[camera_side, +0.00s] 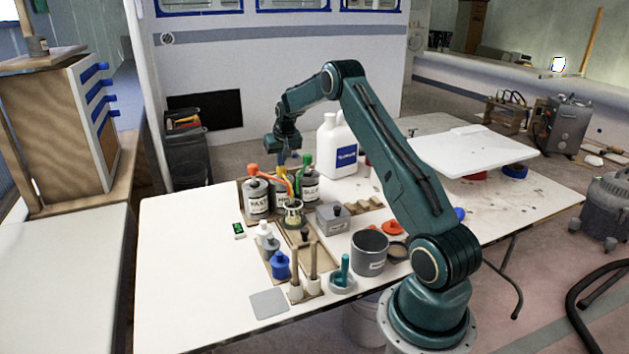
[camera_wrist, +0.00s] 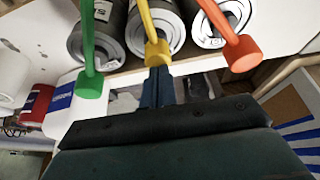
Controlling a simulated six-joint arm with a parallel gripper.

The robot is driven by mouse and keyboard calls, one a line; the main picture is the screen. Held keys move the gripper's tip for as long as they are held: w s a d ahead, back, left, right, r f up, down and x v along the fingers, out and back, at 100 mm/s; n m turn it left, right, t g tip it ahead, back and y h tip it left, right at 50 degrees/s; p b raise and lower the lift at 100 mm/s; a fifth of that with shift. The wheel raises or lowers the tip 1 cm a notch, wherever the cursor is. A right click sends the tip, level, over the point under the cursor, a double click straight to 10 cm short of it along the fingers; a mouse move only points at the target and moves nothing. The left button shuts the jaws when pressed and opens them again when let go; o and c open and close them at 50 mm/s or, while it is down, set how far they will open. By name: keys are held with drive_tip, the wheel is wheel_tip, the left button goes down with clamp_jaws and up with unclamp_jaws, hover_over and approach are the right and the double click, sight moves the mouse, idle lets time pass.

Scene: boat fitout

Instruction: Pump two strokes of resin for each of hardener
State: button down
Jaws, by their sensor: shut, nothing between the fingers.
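The wrist view shows the green (camera_wrist: 90,84), yellow (camera_wrist: 157,53) and orange-red (camera_wrist: 243,54) heads in a row. My gripper (camera_side: 288,157) is above the bottles, pointing down. In the wrist view its shut, empty fingers (camera_wrist: 157,86) line up with the yellow head; I cannot tell whether they touch it. A clear cup (camera_side: 293,213) stands in front of the bottles.
A white jug (camera_side: 337,146) stands behind the bottles to the right. A grey box (camera_side: 332,218), a dark grey pot (camera_side: 369,252) and small capped bottles (camera_side: 280,264) are in front. A small green display (camera_side: 239,230) lies left. The table's left part is clear.

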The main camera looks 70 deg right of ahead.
drive_tip(key=shift+s, duration=0.1)
drive_tip(key=shift+r, duration=1.85)
drive_tip(key=shift+f, duration=1.9)
drive_tip(key=shift+r, duration=1.9)
